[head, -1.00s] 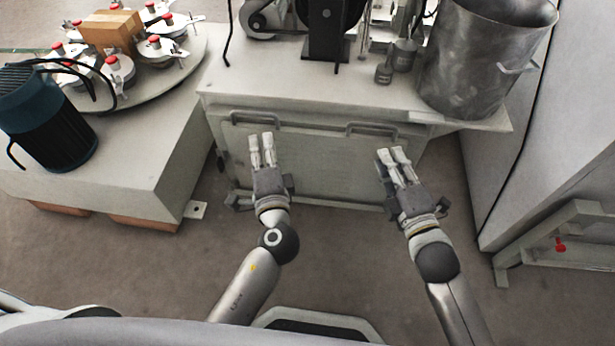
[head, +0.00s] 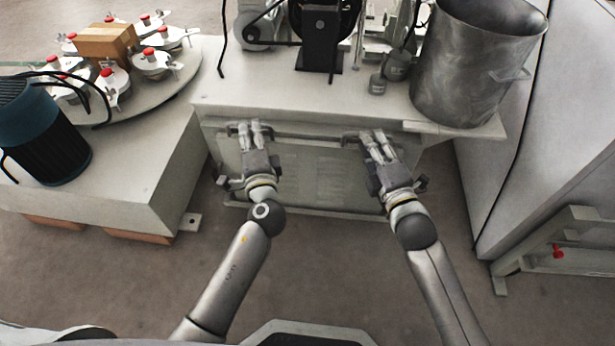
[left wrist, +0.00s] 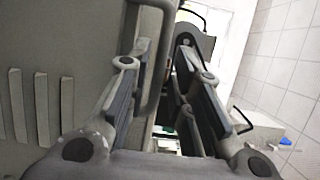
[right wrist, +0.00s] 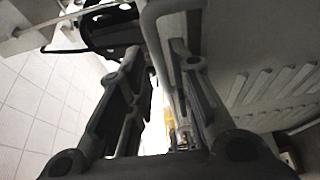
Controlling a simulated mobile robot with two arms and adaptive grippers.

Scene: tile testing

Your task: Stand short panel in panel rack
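My left gripper (head: 250,130) is open at the left handle. In the left wrist view the handle (left wrist: 162,50) runs between its parted fingers. My right gripper (head: 375,142) is open at the right handle. In the right wrist view that handle (right wrist: 152,48) lies between its fingers. Neither gripper is shut on a handle. I cannot identify the panel rack for certain; a low grey frame (head: 570,232) stands at the right.
The bench top (head: 290,97) overhangs the panel and carries a metal drum (head: 470,65) at its right end. A lower platform (head: 130,180) with a blue motor (head: 40,135) stands at left. A tall pale cabinet (head: 545,130) is at right. The floor in front is clear.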

